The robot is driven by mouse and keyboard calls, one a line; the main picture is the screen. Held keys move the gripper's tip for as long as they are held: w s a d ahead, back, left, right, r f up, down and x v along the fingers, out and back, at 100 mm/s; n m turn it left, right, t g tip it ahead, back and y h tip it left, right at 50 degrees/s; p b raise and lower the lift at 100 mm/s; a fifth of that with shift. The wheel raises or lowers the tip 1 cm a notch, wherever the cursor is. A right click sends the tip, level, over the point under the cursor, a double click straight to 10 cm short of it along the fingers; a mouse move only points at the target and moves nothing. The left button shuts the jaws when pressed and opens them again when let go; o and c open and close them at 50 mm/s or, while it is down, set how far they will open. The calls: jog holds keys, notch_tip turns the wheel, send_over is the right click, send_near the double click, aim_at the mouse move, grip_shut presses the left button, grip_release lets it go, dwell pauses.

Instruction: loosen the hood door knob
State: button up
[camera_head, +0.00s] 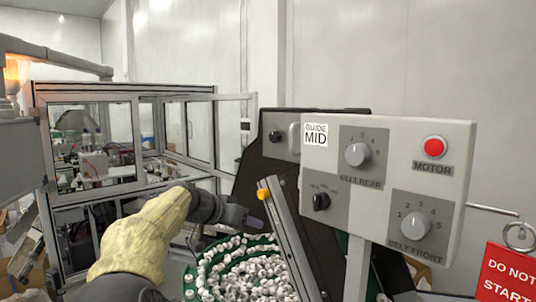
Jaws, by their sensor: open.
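A small dark round knob (275,136) sits on a sloping black panel (268,165), beside a pale upright handle (293,138). This looks like the hood door knob, but no label confirms it. My arm, in a yellow sleeve, reaches in from the bottom left. My gripper (247,218) is below and left of the knob, well apart from it, above a bin of white caps. It is open, and nothing shows between its fingers, though they are small and dark. A grey slanted bar with an orange-yellow end (263,190) stands just right of the gripper.
A grey control box (448,160) with a red motor button (433,146) and several dials partly covers the black panel on the right. White caps fill a green bin (243,262) below. A framed glass enclosure (110,88) with an open door stands left. A red sign (507,275) hangs lower right.

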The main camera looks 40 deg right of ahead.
aim_at(272, 137)
jog(key=a+r+m+h, duration=0.2)
jog(key=a+r+h, duration=0.1)
jog(key=r, duration=0.7)
jog(key=s+a+r+m+h, duration=0.1)
jog(key=a+r+m+h, duration=0.2)
jog(key=a+r, duration=0.3)
notch_tip(272, 137, up, 5)
jog(key=shift+a+r+g, duration=0.1)
jog(key=shift+a+g, duration=0.2)
jog(key=shift+s, duration=0.1)
jog(key=d+p, duration=0.2)
jog(key=d, duration=0.3)
jog(key=d+p, duration=0.3)
jog(key=d, duration=0.3)
jog(key=w+d+p, duration=0.1)
jog(key=d+p, duration=0.1)
jog(key=d, duration=0.3)
jog(key=shift+w+d, duration=0.1)
jog(key=shift+d, duration=0.3)
jog(key=shift+d+p, duration=0.3)
jog(key=shift+d, duration=0.05)
jog(key=shift+a, duration=0.1)
jog(key=c, duration=1)
